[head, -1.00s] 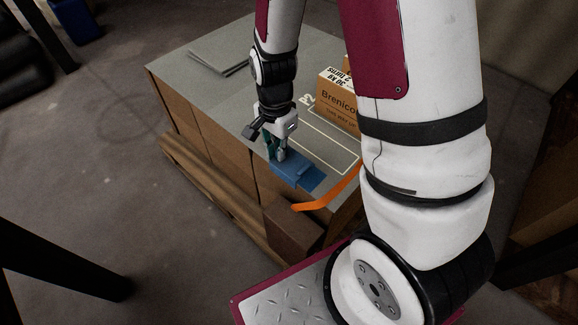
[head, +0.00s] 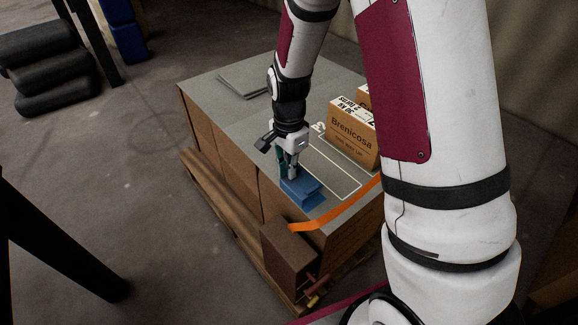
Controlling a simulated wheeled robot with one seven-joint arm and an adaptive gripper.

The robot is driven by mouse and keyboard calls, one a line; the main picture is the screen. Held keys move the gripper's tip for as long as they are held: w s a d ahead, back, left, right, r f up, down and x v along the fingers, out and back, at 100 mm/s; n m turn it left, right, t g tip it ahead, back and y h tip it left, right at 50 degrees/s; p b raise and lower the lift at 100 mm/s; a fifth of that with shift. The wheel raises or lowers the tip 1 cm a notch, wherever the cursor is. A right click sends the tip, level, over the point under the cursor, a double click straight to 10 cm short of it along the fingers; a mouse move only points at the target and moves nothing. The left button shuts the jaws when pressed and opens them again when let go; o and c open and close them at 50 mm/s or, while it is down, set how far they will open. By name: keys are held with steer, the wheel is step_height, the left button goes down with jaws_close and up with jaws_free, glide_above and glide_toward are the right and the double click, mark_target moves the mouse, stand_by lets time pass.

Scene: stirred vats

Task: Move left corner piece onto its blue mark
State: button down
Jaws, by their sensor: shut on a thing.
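The left corner piece (head: 296,187) is a small blue block at the near edge of the grey top of the carton stack. My gripper (head: 289,174) reaches down from above and is shut on it. The piece sits at or just over the surface; I cannot tell whether it touches. A darker blue patch (head: 313,202) shows right beside and below the piece. It may be the blue mark, largely hidden under the piece, but I cannot tell its full outline.
An orange strap (head: 335,215) runs across the near corner of the stack. Brenicosa cartons (head: 352,138) stand on top at the right, beside a white outlined area. Flat grey sheets (head: 243,84) lie at the back left. A brown block (head: 288,256) juts out below the near edge.

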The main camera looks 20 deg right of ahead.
mark_target(289, 181)
steer(key=shift+f+b, duration=1.6)
steer(key=shift+f, duration=1.1)
steer(key=c, duration=1.6)
jaws_free()
steer(key=shift+r, duration=0.1)
